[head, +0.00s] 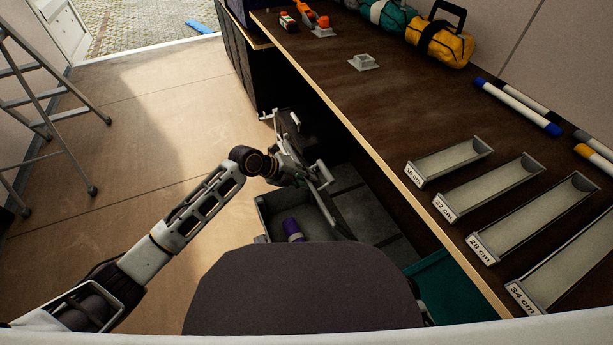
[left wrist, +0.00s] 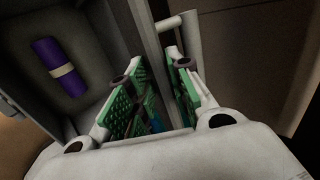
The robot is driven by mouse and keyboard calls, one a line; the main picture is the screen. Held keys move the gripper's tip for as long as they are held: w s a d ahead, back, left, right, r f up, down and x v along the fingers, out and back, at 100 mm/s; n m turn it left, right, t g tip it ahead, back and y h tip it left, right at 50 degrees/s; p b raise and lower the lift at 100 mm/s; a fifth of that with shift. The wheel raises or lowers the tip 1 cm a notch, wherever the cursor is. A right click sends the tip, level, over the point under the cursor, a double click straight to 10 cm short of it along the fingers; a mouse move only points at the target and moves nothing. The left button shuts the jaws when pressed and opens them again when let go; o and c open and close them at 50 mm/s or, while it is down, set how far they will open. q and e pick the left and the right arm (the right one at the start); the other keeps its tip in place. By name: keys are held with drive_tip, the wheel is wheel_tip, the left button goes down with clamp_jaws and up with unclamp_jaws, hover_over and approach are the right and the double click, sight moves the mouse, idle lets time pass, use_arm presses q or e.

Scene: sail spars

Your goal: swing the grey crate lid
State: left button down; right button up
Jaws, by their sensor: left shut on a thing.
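The grey crate (head: 262,212) stands low on the floor beside the workbench, and its inside is partly visible. The grey crate lid (head: 338,215) is raised and steeply tilted, seen nearly edge-on in the head view. My left gripper (head: 308,178) is shut on the lid. In the left wrist view, the lid's edge (left wrist: 150,45) runs down between the green finger pads of the gripper (left wrist: 162,88). The exact contact is partly hidden by the fingers. A purple roll with a pale band (head: 293,228) lies in the crate. My right gripper is not in view.
The brown workbench (head: 335,95) runs along the right, holding labelled trays (head: 450,160), capped tubes (head: 520,108) and bags (head: 440,42). Its front edge is close to the lid. A green bin (head: 445,290) sits below it. A stepladder (head: 40,100) stands left; the floor between is clear.

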use_arm(q)
drive_tip(key=shift+s+a+f+b, duration=0.1)
drive_tip(key=shift+s+a+f, duration=0.2)
drive_tip(key=shift+a, duration=0.55)
drive_tip(key=shift+s+a+f+b, duration=0.1)
drive_tip(key=shift+s+a+f, duration=0.2)
drive_tip(key=shift+a, duration=0.5)
drive_tip(key=shift+s+a+f+b, duration=0.15)
drive_tip(key=shift+s+a, duration=0.25)
drive_tip(key=shift+a, duration=0.45)
drive_tip(key=shift+a, duration=0.1)
drive_tip(key=s+a+f+b, duration=0.2)
drive_tip(key=a+f, duration=0.1)
drive_tip(key=a, duration=0.2)
drive_tip(key=shift+f, duration=0.2)
drive_tip(key=shift+a, duration=0.1)
drive_tip(key=shift+a+f, duration=0.1)
drive_tip(key=s+a+f+b, duration=0.2)
drive_tip(key=a+f+b, duration=0.2)
drive_tip(key=shift+a+f, duration=0.15)
